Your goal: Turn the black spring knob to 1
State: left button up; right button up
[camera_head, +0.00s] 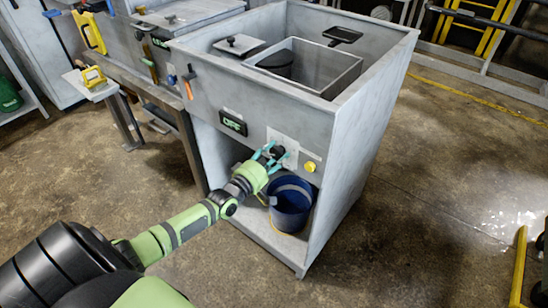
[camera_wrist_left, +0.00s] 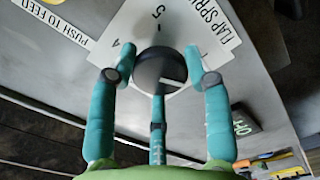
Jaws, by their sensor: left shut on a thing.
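The black spring knob (camera_head: 277,152) sits on a white dial plate on the front of the grey compactor. In the left wrist view the knob (camera_wrist_left: 158,68) is round and dark, with a pale line on it. The dial plate (camera_wrist_left: 178,22) reads "FLAP SPRING" and shows a 5 above the knob; other marks are partly hidden. My left gripper (camera_head: 272,157) has its teal fingers around the knob, shut on it. In the left wrist view the left gripper (camera_wrist_left: 157,75) has fingers on both sides and one below. My right gripper is not in view.
A display reading OFF (camera_head: 233,123) is left of the dial. A yellow button (camera_head: 310,166) is to its right. A blue bucket (camera_head: 291,204) stands in the open bay below. The compactor's open top holds a bin (camera_head: 300,70).

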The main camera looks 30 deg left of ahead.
pick_arm(q)
jog(key=shift+s+d+f+n+b, duration=0.1)
jog(key=shift+n+b, duration=0.1)
jog(key=shift+n, duration=0.35)
jog(key=shift+w+d+f+n+b, duration=0.1)
jog(key=shift+d+f+n+b, duration=0.1)
jog(key=shift+n, duration=0.4)
jog(key=shift+s+d+f+n+b, duration=0.1)
jog(key=shift+n+b, duration=0.1)
jog(key=shift+n, duration=0.35)
jog(key=shift+r, duration=0.15)
jog(key=o, duration=0.9)
jog(key=shift+o, duration=1.2)
jog(key=shift+d+r, duration=0.1)
jog(key=shift+r, duration=0.1)
jog(key=shift+s+a+f, duration=0.1)
jog(key=shift+s+a, duration=0.15)
jog(key=shift+s, duration=0.1)
jog(key=s, duration=1.1)
jog(key=shift+a, duration=0.25)
